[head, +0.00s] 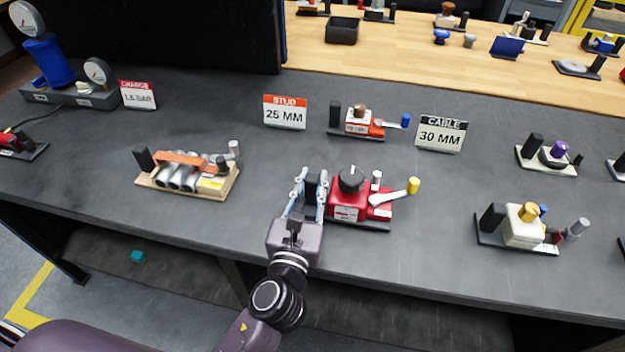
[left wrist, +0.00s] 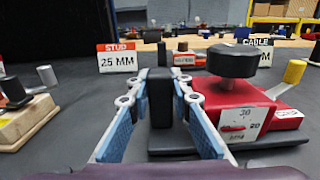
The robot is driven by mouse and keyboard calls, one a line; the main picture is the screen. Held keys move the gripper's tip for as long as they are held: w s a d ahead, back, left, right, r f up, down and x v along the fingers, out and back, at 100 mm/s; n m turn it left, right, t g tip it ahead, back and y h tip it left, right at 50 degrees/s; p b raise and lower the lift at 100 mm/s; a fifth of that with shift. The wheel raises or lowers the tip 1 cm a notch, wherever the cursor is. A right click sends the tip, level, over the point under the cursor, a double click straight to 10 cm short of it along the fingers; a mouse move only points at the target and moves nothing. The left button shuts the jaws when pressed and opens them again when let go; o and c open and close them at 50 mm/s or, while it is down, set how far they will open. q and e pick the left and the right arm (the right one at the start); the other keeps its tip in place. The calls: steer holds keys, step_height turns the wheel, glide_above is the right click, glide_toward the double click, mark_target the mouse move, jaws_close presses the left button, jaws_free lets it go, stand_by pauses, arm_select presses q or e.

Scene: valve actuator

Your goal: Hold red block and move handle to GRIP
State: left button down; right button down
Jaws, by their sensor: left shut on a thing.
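The red block (head: 347,207) stands on a dark base on the grey bench, with a black knob (head: 351,180) on top. In the left wrist view the red block (left wrist: 215,97) shows a white scale label (left wrist: 238,125) on its front. A pale handle (head: 393,197) with a yellow tip (head: 414,186) points right from its right side. A black upright post (left wrist: 159,97) stands at the base's left end. My left gripper (head: 308,187) is shut on this post, one blue-padded finger on each side. My right gripper is not in view.
A "STUD 25 MM" sign (head: 285,112) and a "CABLE 30 MM" sign (head: 441,134) stand behind. A small red-and-white device (head: 360,122) sits between them. A wooden-based device (head: 187,173) stands left, a cream one (head: 524,228) right.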

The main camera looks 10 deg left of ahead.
arm_select(q)
steer(key=shift+f, duration=0.35)
stand_by(1.0)
